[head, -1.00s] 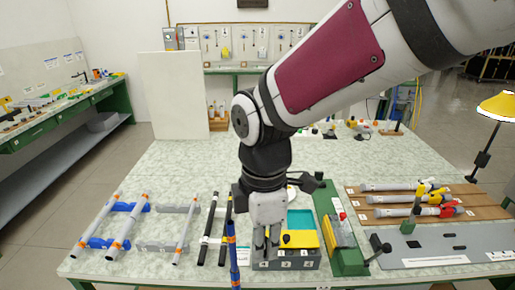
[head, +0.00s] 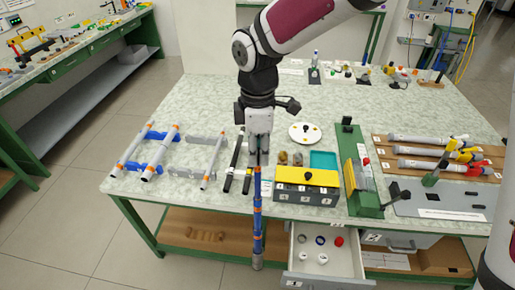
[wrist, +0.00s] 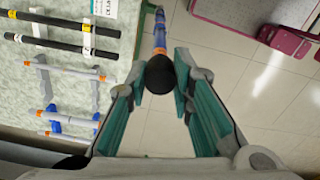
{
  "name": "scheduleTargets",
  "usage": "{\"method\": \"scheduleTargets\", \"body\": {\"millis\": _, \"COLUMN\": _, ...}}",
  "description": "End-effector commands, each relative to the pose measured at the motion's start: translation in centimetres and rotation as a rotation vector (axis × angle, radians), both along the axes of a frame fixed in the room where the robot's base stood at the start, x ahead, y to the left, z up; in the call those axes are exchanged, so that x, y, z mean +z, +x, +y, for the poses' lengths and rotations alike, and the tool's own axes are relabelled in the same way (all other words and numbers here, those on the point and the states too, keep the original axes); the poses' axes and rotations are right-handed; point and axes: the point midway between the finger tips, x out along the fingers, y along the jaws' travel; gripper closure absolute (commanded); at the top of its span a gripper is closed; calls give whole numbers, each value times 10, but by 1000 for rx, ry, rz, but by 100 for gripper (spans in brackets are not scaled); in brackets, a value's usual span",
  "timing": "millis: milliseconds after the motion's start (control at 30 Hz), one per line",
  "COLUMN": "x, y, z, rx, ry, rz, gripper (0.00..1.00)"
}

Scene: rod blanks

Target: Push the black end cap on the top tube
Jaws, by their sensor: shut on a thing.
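In the wrist view a round black end cap (wrist: 160,77) sits between the two teal fingers of my gripper (wrist: 158,95), which is shut on it. A blue tube with orange bands (wrist: 159,38) runs away behind the cap in line with it. In the head view my gripper (head: 258,150) is directly above the upright stack of blue tubes with orange joints (head: 257,215). The stack's grey lower end (head: 257,263) shows in front of the table edge. The fingers hide the meeting of cap and top tube, so I cannot tell how far the cap is on.
A grey box with a yellow lid (head: 308,178) stands right of the stack. An open drawer (head: 322,255) juts out below. Black rods (head: 235,165) and grey tubes on blue holders (head: 133,152) lie to the left. A green clamp fixture (head: 360,180) is farther right.

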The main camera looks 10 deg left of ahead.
Motion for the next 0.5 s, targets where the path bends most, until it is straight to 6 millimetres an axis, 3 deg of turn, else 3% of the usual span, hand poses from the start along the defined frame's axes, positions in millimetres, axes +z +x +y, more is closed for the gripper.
{"method": "scheduleTargets", "body": {"millis": 333, "x": -4, "y": 1, "z": 0, "rx": -1, "ry": 0, "rz": -1, "gripper": 88}}
{"method": "scheduleTargets", "body": {"millis": 367, "x": -3, "y": 1, "z": 0, "rx": -1, "ry": 2, "rz": -2, "gripper": 72}}
{"method": "scheduleTargets", "body": {"millis": 400, "x": -3, "y": 1, "z": 0, "rx": -1, "ry": 1, "rz": -1, "gripper": 63}}
{"method": "scheduleTargets", "body": {"millis": 500, "x": -3, "y": 1, "z": 0, "rx": -1, "ry": 1, "rz": -1, "gripper": 58}}
